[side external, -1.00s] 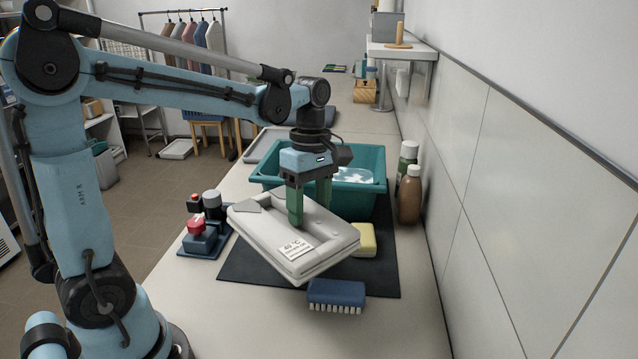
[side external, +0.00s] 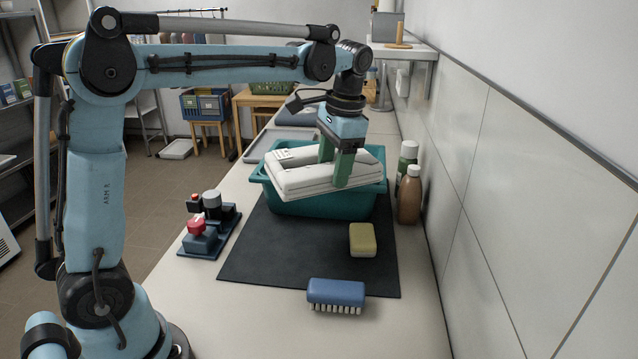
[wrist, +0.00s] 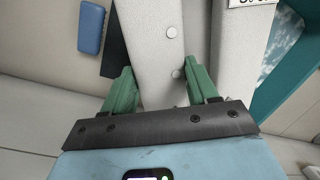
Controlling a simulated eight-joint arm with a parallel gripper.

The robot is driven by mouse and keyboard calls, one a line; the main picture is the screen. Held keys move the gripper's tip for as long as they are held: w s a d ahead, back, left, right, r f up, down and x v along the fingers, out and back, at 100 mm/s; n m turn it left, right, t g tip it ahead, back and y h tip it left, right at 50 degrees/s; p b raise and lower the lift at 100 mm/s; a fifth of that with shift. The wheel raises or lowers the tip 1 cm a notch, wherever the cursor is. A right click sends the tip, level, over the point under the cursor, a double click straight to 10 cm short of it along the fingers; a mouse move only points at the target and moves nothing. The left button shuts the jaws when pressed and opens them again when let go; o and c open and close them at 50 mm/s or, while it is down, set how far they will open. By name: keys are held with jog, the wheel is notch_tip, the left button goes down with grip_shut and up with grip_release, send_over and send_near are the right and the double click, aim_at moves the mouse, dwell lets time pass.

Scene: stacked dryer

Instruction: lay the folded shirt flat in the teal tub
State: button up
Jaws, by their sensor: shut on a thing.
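The folded shirt (side external: 300,178) is white and sits in my gripper (side external: 336,164) above the teal tub (side external: 305,208). My green fingers are shut on the shirt near its right part. The shirt is slightly tilted and covers most of the tub's opening. I cannot tell whether it touches the rim. In the wrist view, the shirt (wrist: 158,50) runs between my fingers (wrist: 162,88), with buttons and part of a label showing. A strip of the tub (wrist: 287,72) shows at the right. The tub's inside is mostly hidden in the side view.
A yellow sponge (side external: 363,240) and a blue brush (side external: 336,291) lie in front of the tub on or near the dark mat (side external: 290,255). A brown bottle (side external: 409,198) stands close right, near the wall.

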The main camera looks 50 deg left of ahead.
jog(key=w+a+m, duration=0.1)
jog(key=w+a, duration=0.1)
jog(key=w+a+m, duration=0.1)
jog(key=w+a, duration=0.3)
jog(key=shift+a+f+m, duration=0.3)
jog(key=shift+a+m, duration=0.05)
jog(key=shift+m, duration=0.05)
jog(key=w+a+f+m, duration=0.3)
jog(key=w+a, duration=0.1)
jog(key=a, duration=0.5)
jog(key=shift+t, duration=0.3)
jog(key=shift+a+f, duration=0.2)
jog(key=shift+f, duration=4.7)
jog(key=shift+f, duration=0.55)
jog(key=o, duration=1.3)
